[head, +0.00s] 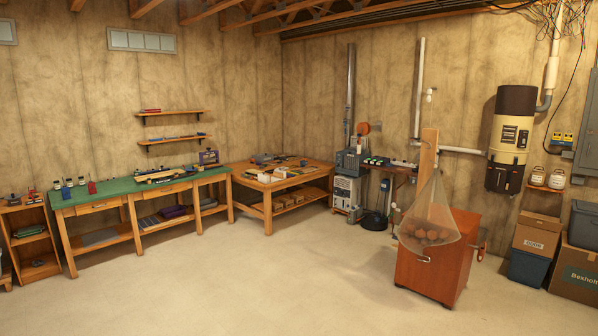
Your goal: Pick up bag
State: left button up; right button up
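A translucent mesh bag (437,215), the only bag I make out, hangs in the right half of the head view. It narrows to the top and widens below, with several round brown items (430,235) showing in its lower part. It hangs against an upright wooden post (428,155), in front of and partly over an orange-red cabinet (430,277). I cannot tell how the bag is fastened at the top. Neither of my grippers is in view.
Open pale floor (260,280) lies before the cabinet. A green-topped workbench (110,195) and a wooden table (285,180) stand along the walls. Cardboard boxes (575,270) and a dark bin (527,268) stand right of the cabinet. A water heater (510,140) hangs behind.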

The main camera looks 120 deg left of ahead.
aim_at(92, 186)
jog(key=u, duration=5.25)
jog(key=i, duration=7.6)
jog(key=j, duration=0.1)
